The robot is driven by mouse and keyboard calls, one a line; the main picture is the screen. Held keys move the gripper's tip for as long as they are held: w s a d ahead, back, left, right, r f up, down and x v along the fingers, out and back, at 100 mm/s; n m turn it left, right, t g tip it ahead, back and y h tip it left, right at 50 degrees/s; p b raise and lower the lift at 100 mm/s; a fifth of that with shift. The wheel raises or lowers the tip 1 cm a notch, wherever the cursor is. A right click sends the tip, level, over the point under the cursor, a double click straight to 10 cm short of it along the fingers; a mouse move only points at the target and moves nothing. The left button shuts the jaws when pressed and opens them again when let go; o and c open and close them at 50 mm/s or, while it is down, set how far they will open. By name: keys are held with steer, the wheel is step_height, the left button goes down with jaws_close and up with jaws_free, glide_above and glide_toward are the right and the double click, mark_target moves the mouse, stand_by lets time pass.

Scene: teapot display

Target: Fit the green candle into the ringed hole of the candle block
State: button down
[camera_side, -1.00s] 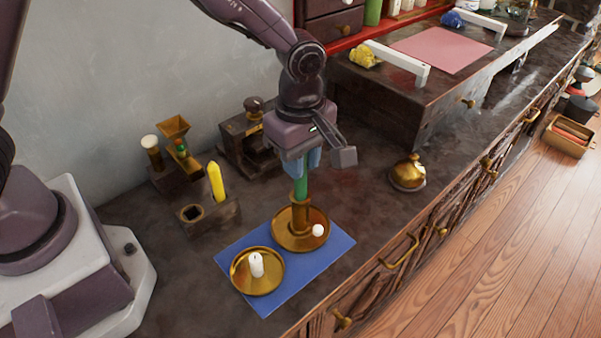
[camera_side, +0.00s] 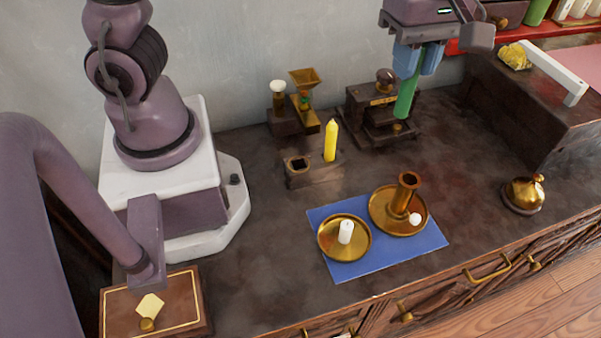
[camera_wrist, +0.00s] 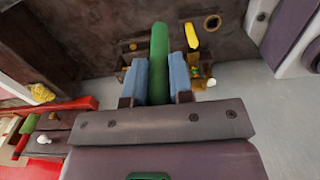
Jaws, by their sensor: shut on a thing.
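My gripper (camera_side: 418,60) is shut on the green candle (camera_side: 405,98), high above the counter at the upper right of the side view. The candle hangs below the blue fingers, slightly tilted in the picture. In the wrist view the candle (camera_wrist: 159,45) stands between both fingers. The candle block (camera_side: 318,175) is a low dark block on the counter, left of and below the candle in the side view. A yellow candle (camera_side: 331,140) stands at its right end. Its ringed hole (camera_side: 298,163) at the left end looks empty; it also shows in the wrist view (camera_wrist: 212,22).
A brass candlestick (camera_side: 377,208) with an empty socket and a brass dish (camera_side: 325,247) with a white candle stand on a blue mat (camera_side: 430,238). A dark grinder (camera_side: 360,112) stands behind, below my gripper. A brass bell-like pot (camera_side: 523,195) is at right.

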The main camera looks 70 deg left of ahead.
steer(key=s+a, duration=0.6)
glide_above(314, 168)
steer(key=s+a, duration=0.2)
step_height(314, 168, down, 16)
steer(key=r, duration=0.1)
steer(key=shift+s+d+f, duration=0.1)
steer(key=shift+f, duration=1.25)
steer(key=shift+s+f, duration=0.1)
steer(key=shift+f, duration=1.2)
steer(key=shift+f, duration=0.1)
steer(key=c, duration=1)
jaws_free()
